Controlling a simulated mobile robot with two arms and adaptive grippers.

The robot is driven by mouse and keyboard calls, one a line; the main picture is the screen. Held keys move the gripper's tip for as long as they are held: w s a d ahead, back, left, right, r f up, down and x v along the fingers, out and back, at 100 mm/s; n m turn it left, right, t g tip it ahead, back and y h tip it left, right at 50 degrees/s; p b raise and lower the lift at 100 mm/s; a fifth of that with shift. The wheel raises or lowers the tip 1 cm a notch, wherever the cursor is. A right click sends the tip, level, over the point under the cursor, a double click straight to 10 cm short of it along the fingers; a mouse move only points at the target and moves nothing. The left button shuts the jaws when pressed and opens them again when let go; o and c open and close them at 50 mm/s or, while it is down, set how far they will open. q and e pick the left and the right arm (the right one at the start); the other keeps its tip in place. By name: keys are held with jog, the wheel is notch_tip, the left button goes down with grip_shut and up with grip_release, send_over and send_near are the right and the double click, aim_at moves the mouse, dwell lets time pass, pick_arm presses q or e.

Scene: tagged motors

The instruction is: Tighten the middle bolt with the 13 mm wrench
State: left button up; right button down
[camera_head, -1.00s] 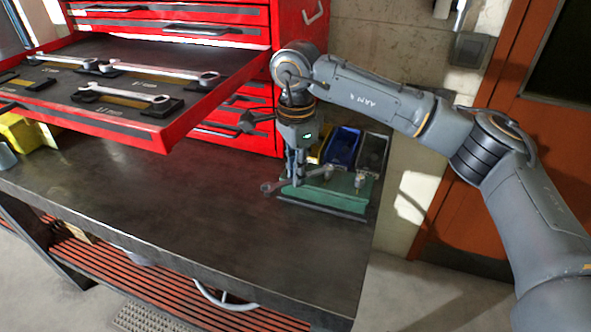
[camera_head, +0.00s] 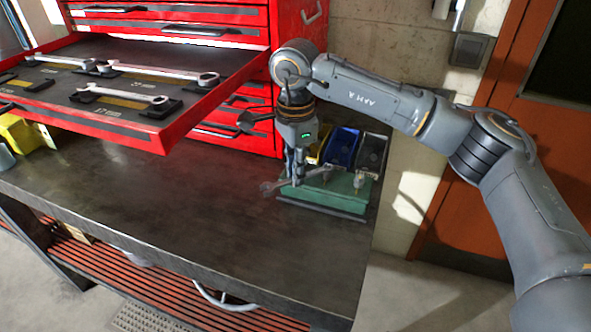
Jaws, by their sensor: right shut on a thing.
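My right gripper (camera_head: 297,176) points down over the green block (camera_head: 345,193) near the right end of the workbench. It is shut on a silver wrench (camera_head: 274,186) that lies roughly level just above the block. One end of the wrench sticks out to the left of the block; the other reaches right, toward the middle of the block. A bolt (camera_head: 358,183) stands on the right part of the block. The middle bolt is hard to make out by the wrench's right end, and the gripper hides the left part. My left gripper is not in view.
An open red drawer (camera_head: 158,137) with several wrenches (camera_head: 122,95) juts over the bench at left. A blue bin (camera_head: 343,147) and a dark bin (camera_head: 372,153) stand behind the block. The bench top (camera_head: 190,210) in front is clear.

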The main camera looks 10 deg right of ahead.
jog(key=shift+r, duration=0.65)
jog(key=shift+r+p, duration=0.85)
jog(key=shift+r, duration=0.1)
